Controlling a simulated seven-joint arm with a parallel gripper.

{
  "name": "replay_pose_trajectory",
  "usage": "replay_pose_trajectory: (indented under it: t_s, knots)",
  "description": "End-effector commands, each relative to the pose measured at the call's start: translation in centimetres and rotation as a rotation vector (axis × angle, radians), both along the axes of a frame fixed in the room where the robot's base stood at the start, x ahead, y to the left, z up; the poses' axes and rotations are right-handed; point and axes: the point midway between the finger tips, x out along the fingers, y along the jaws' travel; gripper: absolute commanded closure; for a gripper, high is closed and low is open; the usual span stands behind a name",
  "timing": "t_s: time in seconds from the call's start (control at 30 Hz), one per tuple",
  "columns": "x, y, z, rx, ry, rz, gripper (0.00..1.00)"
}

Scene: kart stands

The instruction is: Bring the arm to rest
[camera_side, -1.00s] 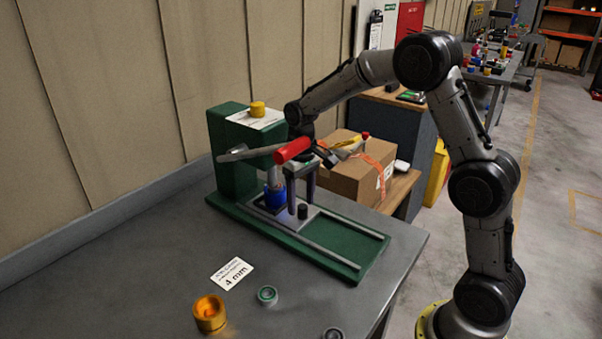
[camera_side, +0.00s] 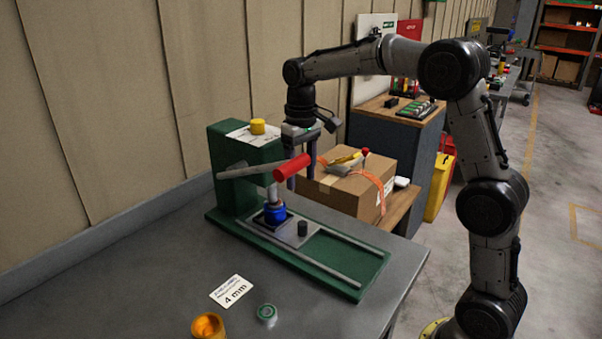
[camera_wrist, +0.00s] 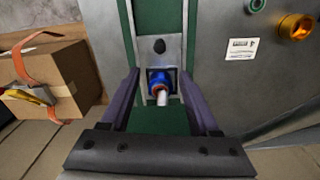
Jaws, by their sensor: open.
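My gripper (camera_side: 301,165) is open, with its fingers pointing down just above the green press (camera_side: 233,160). It also shows in the wrist view (camera_wrist: 160,88), with nothing held between its fingers. The red lever handle (camera_side: 292,167) of the press is close to the fingers in the side view; I cannot tell whether they touch. A blue part (camera_side: 275,213) sits on the press bed under the ram, and in the wrist view it shows between and beyond the fingers. My arm reaches in from the right, raised over the bench.
A label card reading 4 mm (camera_side: 231,290), a green ring (camera_side: 267,313) and an orange cup (camera_side: 208,326) lie on the grey bench (camera_side: 130,290). A cardboard box (camera_side: 352,190) with a yellow tool stands behind the press.

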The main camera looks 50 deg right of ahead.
Motion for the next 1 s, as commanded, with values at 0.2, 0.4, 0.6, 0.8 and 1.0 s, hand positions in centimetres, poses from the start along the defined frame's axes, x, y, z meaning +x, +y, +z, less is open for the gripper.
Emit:
replay_pose_trajectory:
  t_s: [0.2,0.4,0.6,0.8,1.0]
  knots:
    - [-1.5,0.7,1.1,-0.005,-0.029,0.010,0.38]
    - [-7.1,2.8,3.9,-0.018,-0.130,0.043,0.38]
    - [-13.5,4.6,4.9,-0.029,-0.240,0.079,0.38]
    - [-20.1,6.0,3.9,-0.036,-0.358,0.116,0.38]
    - [-24.8,6.8,1.7,-0.039,-0.450,0.143,0.38]
